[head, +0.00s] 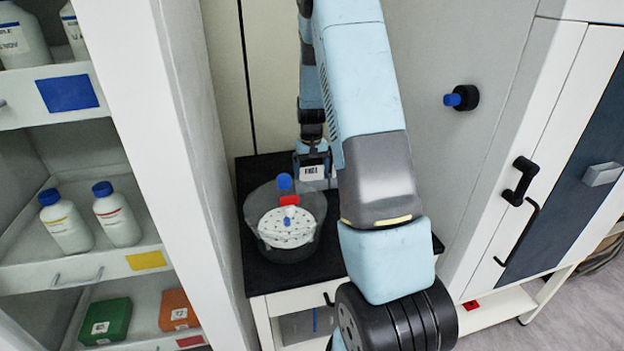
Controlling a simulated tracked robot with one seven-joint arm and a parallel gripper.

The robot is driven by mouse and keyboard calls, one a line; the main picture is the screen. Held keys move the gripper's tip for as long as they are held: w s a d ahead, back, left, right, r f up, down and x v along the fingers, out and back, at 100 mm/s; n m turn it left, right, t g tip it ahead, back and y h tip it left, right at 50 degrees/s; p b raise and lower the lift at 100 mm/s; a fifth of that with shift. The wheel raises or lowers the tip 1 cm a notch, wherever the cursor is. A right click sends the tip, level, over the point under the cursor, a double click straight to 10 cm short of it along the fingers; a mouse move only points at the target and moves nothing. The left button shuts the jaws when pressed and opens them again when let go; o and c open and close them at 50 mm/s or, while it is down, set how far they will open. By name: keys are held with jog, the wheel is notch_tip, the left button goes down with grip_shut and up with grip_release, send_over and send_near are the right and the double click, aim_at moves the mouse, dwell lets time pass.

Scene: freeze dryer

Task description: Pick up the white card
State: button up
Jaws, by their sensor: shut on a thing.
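The white card (313,173), with dark lettering on its face, is at the far side of the black-topped stand, right of the round vessel. My gripper (311,160) is at the card and shut on it. The fingers are small and dark here, and my arm hides the area just right of them. I cannot tell whether the card touches the stand's top.
Shelves with bottles (66,222) and boxes are at left. A grey cabinet with a black handle (521,181) is at right.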

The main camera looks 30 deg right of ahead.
jog(key=shift+r, duration=5.05)
jog(key=o, duration=0.4)
jog(key=c, duration=0.7)
